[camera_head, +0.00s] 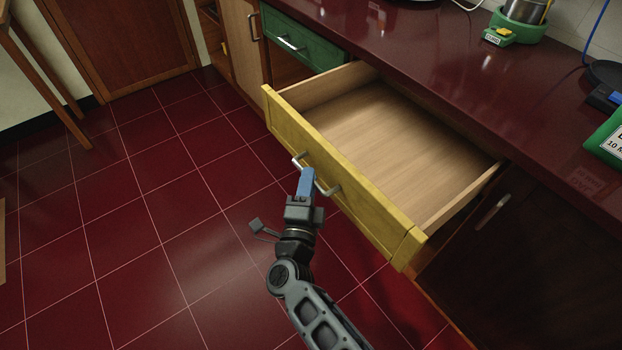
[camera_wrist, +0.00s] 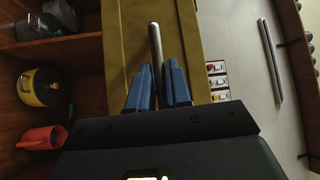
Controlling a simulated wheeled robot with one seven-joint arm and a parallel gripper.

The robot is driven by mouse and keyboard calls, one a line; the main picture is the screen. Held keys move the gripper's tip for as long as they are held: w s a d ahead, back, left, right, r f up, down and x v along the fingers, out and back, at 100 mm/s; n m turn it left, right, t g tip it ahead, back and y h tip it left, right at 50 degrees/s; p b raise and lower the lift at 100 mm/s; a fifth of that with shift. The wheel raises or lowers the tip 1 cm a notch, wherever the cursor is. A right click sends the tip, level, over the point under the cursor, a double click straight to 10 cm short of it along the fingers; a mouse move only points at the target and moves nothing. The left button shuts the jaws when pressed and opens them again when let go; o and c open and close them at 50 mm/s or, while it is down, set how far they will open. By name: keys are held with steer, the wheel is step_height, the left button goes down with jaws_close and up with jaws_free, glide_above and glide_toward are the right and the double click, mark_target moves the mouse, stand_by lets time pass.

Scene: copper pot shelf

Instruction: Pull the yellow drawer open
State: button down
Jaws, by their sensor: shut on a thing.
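The yellow drawer (camera_head: 345,172) stands pulled well out from under the dark red counter, and its pale wooden inside is empty. Its metal bar handle (camera_head: 329,190) is on the yellow front. My gripper (camera_head: 307,172) reaches the handle from the front, with its blue fingers shut on the bar. In the wrist view the yellow front (camera_wrist: 185,50) fills the middle, and the handle (camera_wrist: 155,45) runs between the two blue fingers (camera_wrist: 158,88). The fingers hide part of the handle in the head view.
A green drawer (camera_head: 300,42) is shut further left. A dark cabinet door (camera_head: 480,250) with a handle is at right. Open shelves (camera_wrist: 85,80) hold a yellow-and-black pot (camera_wrist: 42,87) and a red container (camera_wrist: 42,138). The red tiled floor (camera_head: 170,220) at left is clear.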

steer(key=c, duration=1.1)
jaws_free()
steer(key=shift+c, duration=0.2)
steer(key=shift+s, duration=0.1)
steer(key=s+a+f, duration=0.1)
steer(key=s, duration=0.6)
steer(key=shift+s, duration=0.2)
steer(key=shift+f, duration=0.1)
steer(key=s+d+r+n+y+p, duration=0.1)
steer(key=s+d+r+n+y, duration=0.25)
steer(key=s+d+n, duration=1.05)
steer(key=s+d+r+n+g, duration=0.2)
steer(key=s+d+r, duration=0.2)
steer(key=s+r, duration=0.3)
steer(key=s+d+r+n+g+p, duration=0.1)
steer(key=s+d+r, duration=0.4)
steer(key=s, duration=1)
step_height(320, 180, up, 3)
steer(key=shift+s+d+r+n+g+h, duration=0.2)
steer(key=shift+n+g+h, duration=0.15)
steer(key=shift+n+g, duration=0.35)
